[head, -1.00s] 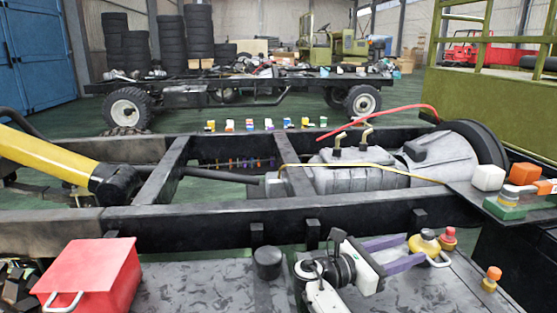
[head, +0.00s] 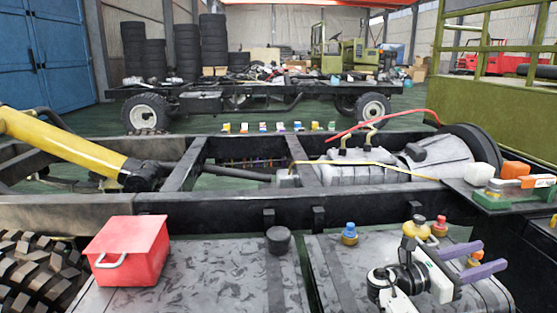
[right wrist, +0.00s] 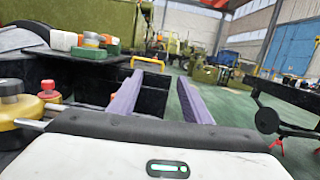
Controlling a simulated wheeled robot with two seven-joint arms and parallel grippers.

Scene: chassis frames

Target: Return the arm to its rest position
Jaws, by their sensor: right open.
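My right gripper (head: 472,261) is at the lower right of the head view, over the grey patterned surface. Its two purple fingers are apart and point right, with nothing between them. In the right wrist view the purple fingers (right wrist: 168,95) are also spread and empty. A yellow valve-like piece (head: 416,228) and a red-topped piece (head: 440,226) stand just behind the gripper, and an orange-topped piece (head: 476,258) shows beside the fingers. My left gripper is not in view.
A red box (head: 130,252) sits on the grey surface (head: 215,285) at left. A black cap (head: 278,240) and a blue-topped piece (head: 349,234) stand nearer the middle. The dark chassis rail (head: 230,212) crosses behind. A green-based item (head: 505,199) lies at right.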

